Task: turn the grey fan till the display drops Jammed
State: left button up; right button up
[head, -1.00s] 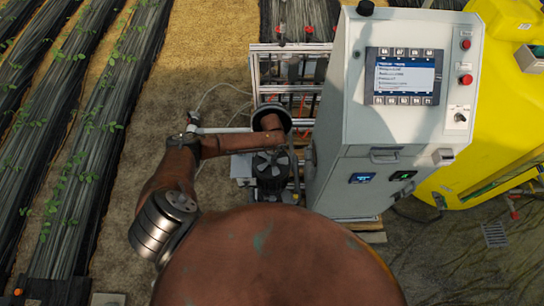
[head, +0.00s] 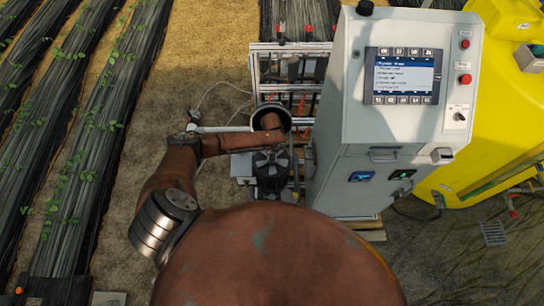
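The grey fan (head: 271,160) sits on top of a dark motor (head: 273,184) on the skid, left of the control cabinet. The display (head: 402,76) on the cabinet is lit with several lines of text, too small to read surely. My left arm comes in from the left and bends right, its brown end link lying over a dark round-rimmed vessel (head: 287,112) just behind the fan. My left gripper is not visible; the end of the arm hides whatever is below it. My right gripper is not in view.
The grey cabinet (head: 372,135) stands close on the fan's right, with red buttons (head: 464,79) and a switch (head: 459,116). A yellow tank (head: 510,110) is at the right. A metal pipe frame (head: 290,75) stands behind. Bare soil (head: 170,115) lies open to the left.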

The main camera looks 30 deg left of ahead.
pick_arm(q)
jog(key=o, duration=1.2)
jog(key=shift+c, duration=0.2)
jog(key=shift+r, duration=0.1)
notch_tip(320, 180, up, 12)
